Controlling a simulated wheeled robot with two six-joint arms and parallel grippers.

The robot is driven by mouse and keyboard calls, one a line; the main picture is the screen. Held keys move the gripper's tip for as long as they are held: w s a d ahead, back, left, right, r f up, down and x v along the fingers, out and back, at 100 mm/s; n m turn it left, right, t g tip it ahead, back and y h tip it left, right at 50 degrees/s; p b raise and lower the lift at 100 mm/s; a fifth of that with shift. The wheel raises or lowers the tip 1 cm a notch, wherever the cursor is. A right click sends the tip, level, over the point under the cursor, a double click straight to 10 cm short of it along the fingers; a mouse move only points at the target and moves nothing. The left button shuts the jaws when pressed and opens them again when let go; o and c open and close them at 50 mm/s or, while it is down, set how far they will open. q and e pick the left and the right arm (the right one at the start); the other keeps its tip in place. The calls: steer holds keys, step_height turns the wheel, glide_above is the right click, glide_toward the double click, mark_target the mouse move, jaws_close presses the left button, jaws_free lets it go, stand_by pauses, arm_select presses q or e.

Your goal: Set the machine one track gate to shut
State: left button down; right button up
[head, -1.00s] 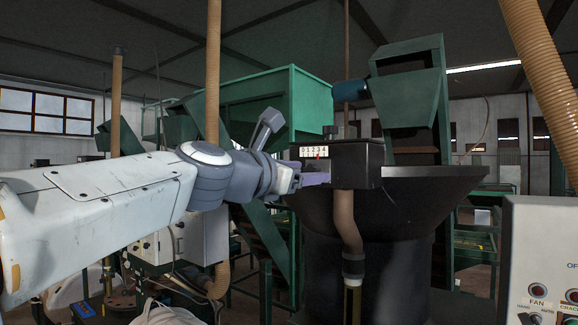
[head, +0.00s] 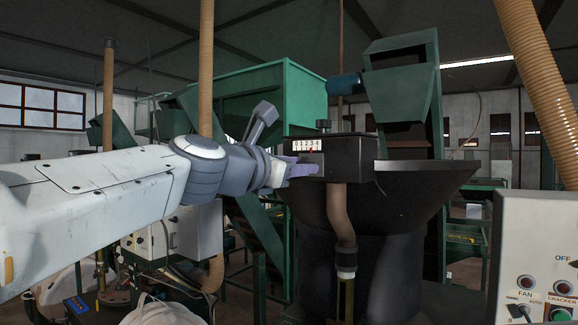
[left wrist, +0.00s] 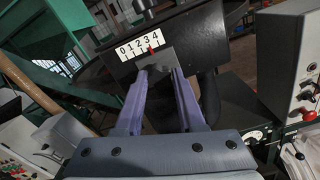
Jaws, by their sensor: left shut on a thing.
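The track gate unit is a black box (head: 352,155) on the rim of a large dark hopper in the head view. It has a white scale (left wrist: 139,46) marked 0 to 4, with a red pointer (left wrist: 151,49) near the 3. A grey slide plate (left wrist: 180,57) sits just below the scale. My left gripper (head: 312,170) reaches in from the left to the box's front. My right gripper is not in view.
A brown hose (head: 341,215) drops below the box. A tan pipe (head: 206,70) stands behind my left arm. A grey control panel (head: 535,240) with knobs is at the lower right. A green hopper (head: 270,95) stands behind.

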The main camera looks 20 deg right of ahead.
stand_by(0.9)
arm_select(q)
steer(key=w+a, duration=0.2)
steer(key=w, duration=0.1)
steer(key=shift+a, duration=0.25)
steer(key=c, duration=0.5)
jaws_free()
steer(key=shift+w+a, duration=0.1)
steer(key=shift+w, duration=0.05)
